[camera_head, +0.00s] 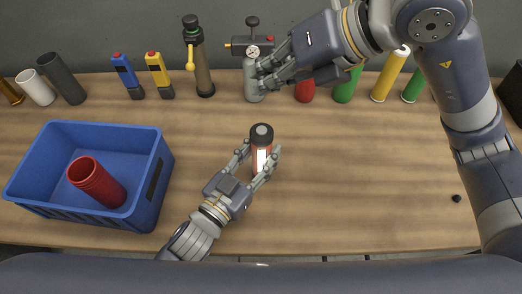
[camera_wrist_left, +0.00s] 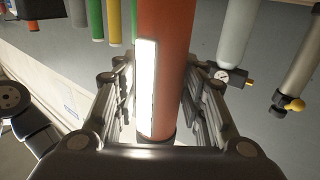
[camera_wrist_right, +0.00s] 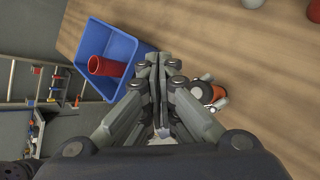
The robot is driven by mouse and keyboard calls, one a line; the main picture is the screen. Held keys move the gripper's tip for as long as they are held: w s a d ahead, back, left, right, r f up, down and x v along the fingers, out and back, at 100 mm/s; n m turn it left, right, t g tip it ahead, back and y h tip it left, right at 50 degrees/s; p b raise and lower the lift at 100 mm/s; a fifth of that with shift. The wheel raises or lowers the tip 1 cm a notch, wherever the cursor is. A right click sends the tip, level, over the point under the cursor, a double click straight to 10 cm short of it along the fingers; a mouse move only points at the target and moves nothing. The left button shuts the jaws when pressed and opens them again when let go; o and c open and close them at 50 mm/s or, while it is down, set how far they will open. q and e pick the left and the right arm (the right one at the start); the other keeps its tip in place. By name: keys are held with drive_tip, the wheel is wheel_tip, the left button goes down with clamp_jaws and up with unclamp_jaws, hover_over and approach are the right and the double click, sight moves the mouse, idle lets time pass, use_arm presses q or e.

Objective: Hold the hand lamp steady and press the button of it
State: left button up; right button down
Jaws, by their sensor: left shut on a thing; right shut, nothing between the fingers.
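The hand lamp (camera_head: 261,139) is an orange-red cylinder with a black cap and a bright white light strip, standing upright on the table. My left gripper (camera_head: 262,163) is shut on its body from the near side. In the left wrist view the lamp (camera_wrist_left: 167,50) stands between my left fingers (camera_wrist_left: 155,100), with the white strip on its left. My right gripper (camera_head: 264,78) is shut and empty, up and behind the lamp. In the right wrist view my right fingers (camera_wrist_right: 157,65) are together, and the lamp's dark cap (camera_wrist_right: 201,92) shows to their right. I cannot make out the button.
A blue crate (camera_head: 152,190) with a red cylinder (camera_head: 98,182) stands on the left. Along the back edge are a grey bottle with a gauge (camera_head: 254,82), a bottle with a yellow handle (camera_head: 203,75), blue and yellow tools, and several coloured tubes. The table's right front is mostly clear.

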sight(265, 126)
wheel_tip(265, 126, down, 8)
drive_tip(key=shift+f, duration=0.1)
idle(0.4)
idle(1.3)
drive_tip(key=shift+f, duration=0.45)
drive_tip(key=shift+f, duration=0.15)
idle(0.4)
drive_tip(key=shift+r, duration=0.6)
drive_tip(key=shift+r, duration=0.1)
wheel_tip(265, 126, up, 6)
drive_tip(key=shift+f, duration=0.1)
idle(0.3)
